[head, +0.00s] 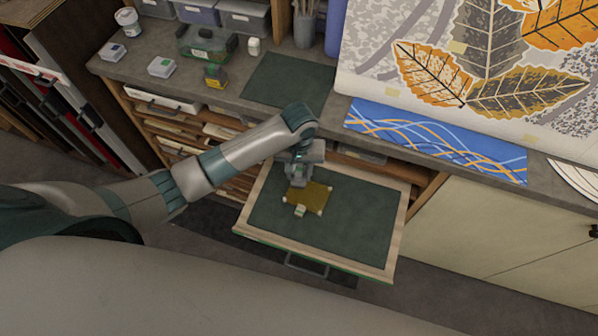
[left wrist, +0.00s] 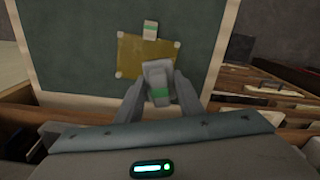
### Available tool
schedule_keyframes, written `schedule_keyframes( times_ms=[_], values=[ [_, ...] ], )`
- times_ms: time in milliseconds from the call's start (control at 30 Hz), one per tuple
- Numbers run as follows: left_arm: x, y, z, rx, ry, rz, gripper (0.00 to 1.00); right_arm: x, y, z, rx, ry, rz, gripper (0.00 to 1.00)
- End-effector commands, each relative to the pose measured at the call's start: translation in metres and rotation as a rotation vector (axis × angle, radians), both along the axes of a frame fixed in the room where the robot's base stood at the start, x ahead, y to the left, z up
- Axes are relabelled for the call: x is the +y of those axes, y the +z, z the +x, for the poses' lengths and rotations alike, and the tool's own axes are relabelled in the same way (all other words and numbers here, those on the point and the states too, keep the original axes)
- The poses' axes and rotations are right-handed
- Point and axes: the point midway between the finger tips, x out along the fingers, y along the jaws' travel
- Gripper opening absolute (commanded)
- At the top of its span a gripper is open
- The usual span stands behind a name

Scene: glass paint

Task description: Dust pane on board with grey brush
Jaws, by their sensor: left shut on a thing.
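The amber pane (head: 312,192) lies on the dark green board (head: 350,225), a pull-out panel with a pale wooden rim. Small pale pieces sit at the pane's corners. The pane also shows in the left wrist view (left wrist: 138,60). My left gripper (head: 298,180) is over the pane's far-left part. In the left wrist view its fingers (left wrist: 160,95) are shut on a grey block with a green patch, which looks like the grey brush (left wrist: 157,70). I cannot tell whether the brush touches the pane. My right gripper is not in view.
A small white and green block (head: 300,210) lies at the pane's near edge. The board's right half is clear.

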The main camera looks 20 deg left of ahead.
Motion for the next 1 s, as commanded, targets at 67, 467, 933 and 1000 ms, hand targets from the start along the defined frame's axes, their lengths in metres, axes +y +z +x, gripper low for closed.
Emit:
schedule_keyframes(
  times_ms=[67, 467, 933, 1000],
  values=[
    [0.000, 0.006, 0.001, -0.002, 0.000, -0.001, 0.16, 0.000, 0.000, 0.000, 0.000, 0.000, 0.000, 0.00],
    [0.000, 0.026, 0.000, 0.000, 0.000, -0.001, 0.16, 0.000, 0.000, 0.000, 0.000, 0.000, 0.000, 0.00],
    [0.000, 0.025, 0.000, -0.001, 0.000, -0.001, 0.16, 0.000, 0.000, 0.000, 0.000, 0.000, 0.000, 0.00],
    [0.000, 0.026, 0.002, -0.002, -0.002, -0.001, 0.16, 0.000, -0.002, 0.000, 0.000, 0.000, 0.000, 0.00]
  ],
)
